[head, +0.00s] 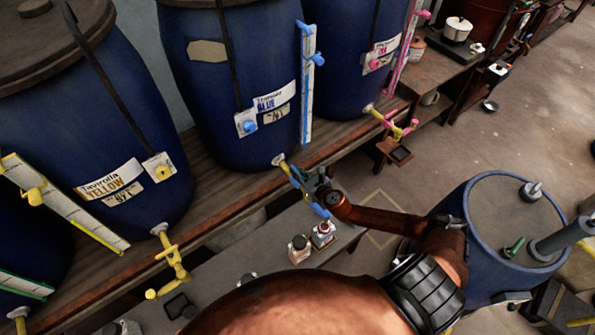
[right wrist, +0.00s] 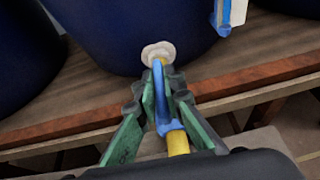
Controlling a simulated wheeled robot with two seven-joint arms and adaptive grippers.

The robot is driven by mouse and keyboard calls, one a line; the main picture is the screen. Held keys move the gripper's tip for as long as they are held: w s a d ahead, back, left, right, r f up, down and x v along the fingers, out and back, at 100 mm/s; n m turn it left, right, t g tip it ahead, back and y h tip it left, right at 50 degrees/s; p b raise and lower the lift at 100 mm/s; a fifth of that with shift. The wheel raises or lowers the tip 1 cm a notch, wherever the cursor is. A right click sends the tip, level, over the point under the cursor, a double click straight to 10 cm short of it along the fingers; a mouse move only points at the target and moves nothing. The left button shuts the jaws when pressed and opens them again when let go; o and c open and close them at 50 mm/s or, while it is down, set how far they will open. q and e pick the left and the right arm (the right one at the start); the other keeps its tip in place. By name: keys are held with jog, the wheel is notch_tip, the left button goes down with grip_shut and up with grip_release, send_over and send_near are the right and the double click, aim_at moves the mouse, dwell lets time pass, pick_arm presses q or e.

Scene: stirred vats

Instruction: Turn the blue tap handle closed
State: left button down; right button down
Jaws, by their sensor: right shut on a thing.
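The blue tap sticks out from the foot of the middle blue vat (head: 225,95), labelled BLUE. Its blue handle (head: 320,210) shows beside my right gripper (head: 312,182) in the head view. The fingers hide part of the tap. My left gripper is not in view.
A yellow tap (head: 172,262) and a pink tap (head: 388,122) flank it on neighbouring vats. Small jars (head: 299,249) stand on the low grey bench below. A blue drum (head: 480,262) with fittings on its lid stands at the right, close to my right arm.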

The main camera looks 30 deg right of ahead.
jog(key=m+h+p, duration=0.1)
jog(key=p, duration=0.1)
jog(key=m+h+p, duration=0.2)
jog(key=m+g+h+p, duration=0.1)
jog(key=h+p, duration=0.1)
jog(key=p, duration=0.1)
jog(key=shift+a+r, duration=0.15)
jog(key=shift+r, duration=0.1)
jog(key=m+g+h+p, duration=0.1)
jog(key=m+h, duration=0.1)
jog(key=m, duration=0.1)
jog(key=shift+f+h+p, duration=0.15)
jog(key=shift+h+p, duration=0.15)
jog(key=m+g+h, duration=0.2)
jog(key=shift+f+m+h, duration=0.1)
jog(key=shift+m+h, duration=0.2)
jog(key=shift+m, duration=0.1)
jog(key=shift+m+g+h+b, duration=0.3)
jog(key=shift+m+g+h, duration=0.4)
jog(key=shift+m+g, duration=0.3)
jog(key=shift+f+m+g+h+b, duration=0.1)
jog(key=shift+m+g+h+b, duration=0.45)
jog(key=shift+m+g, duration=0.35)
jog(key=m+g+h+b, duration=0.1)
jog(key=m+g+b, duration=0.2)
jog(key=shift+g, duration=0.4)
jog(key=shift+m+g+b, duration=0.5)
jog(key=shift+b, duration=0.15)
